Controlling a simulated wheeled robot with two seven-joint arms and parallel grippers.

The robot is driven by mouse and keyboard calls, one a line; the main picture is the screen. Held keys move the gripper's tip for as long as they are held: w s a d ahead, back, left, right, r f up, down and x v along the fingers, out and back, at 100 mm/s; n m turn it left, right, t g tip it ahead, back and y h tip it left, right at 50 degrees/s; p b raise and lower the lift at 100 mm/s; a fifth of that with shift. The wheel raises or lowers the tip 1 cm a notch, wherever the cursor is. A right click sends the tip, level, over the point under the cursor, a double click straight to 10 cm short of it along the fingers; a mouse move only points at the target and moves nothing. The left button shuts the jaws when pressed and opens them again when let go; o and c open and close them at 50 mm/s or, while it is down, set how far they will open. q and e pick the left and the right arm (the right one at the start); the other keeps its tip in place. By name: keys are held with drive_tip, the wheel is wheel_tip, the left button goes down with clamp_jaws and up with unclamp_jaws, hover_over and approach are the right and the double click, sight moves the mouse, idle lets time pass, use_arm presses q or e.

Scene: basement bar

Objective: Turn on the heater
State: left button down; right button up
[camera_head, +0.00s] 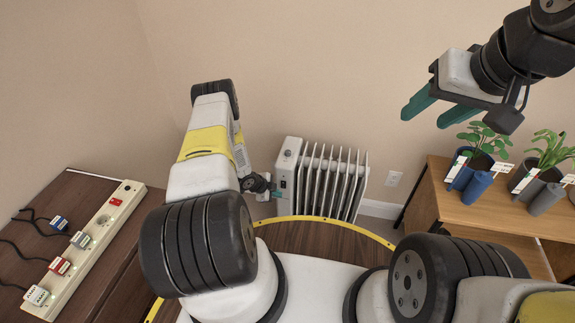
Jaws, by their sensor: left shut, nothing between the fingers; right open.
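The heater (345,182) is a white oil-radiator type with several upright fins, standing against the far wall in the middle of the view. My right gripper (437,110) is open and empty, raised at the upper right, well away from the heater.
A dark wooden cabinet (75,195) at left carries a power strip (103,226) with several plugs and a red switch. A wooden table (437,196) at right holds potted plants (478,146) and blue and grey cylinders.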

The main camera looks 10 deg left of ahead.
sight(285, 188)
use_arm(q)
drive_tip(key=shift+w+d+f, duration=0.1)
drive_tip(key=shift+w+f, duration=0.1)
drive_tip(key=shift+w, duration=0.8)
drive_tip(key=shift+w+f, duration=0.15)
drive_tip(key=shift+w, duration=0.85)
drive_tip(key=shift+w+f, duration=0.15)
drive_tip(key=shift+w, duration=0.1)
drive_tip(key=shift+r, duration=0.9)
